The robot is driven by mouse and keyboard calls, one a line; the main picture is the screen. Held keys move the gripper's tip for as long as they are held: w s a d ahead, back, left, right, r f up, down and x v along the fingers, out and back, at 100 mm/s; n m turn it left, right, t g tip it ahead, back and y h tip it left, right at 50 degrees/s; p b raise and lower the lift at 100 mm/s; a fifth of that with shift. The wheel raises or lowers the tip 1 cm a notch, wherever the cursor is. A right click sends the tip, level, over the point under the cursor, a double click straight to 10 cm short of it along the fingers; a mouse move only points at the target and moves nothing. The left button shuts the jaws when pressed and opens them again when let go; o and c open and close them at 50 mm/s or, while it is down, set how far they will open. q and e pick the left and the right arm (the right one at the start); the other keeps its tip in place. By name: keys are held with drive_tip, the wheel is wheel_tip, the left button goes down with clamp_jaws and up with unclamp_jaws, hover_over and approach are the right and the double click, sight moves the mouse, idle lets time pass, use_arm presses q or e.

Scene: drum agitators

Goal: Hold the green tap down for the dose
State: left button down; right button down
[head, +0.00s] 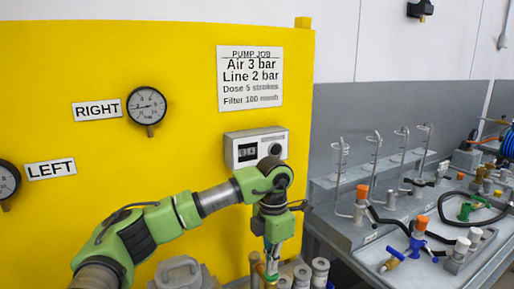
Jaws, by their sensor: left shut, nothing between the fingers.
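My left arm comes in from the left, and its gripper (271,272) points down in front of the yellow panel (190,65). The gripper is shut with nothing held, over a cluster of grey-capped fittings at the bottom edge. A small green fitting (464,211) lies on the bench at the right, well apart from the gripper; I cannot tell whether it is the green tap. Anything directly under the gripper is hidden or cut off by the frame. My right gripper is not in view.
A white counter box (243,151) is on the panel behind my wrist. The sign (249,76) reads "Air 3 bar, Line 2 bar". The gauge (146,106) is labelled RIGHT. The grey bench (345,229) at the right holds wire stands, an orange-capped fitting (418,230) and black hoses.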

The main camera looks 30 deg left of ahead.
use_arm(q)
wheel_tip(320, 180, up, 7)
drive_tip(key=p, duration=0.4)
drive_tip(key=shift+p, duration=0.4)
drive_tip(key=shift+f, duration=0.1)
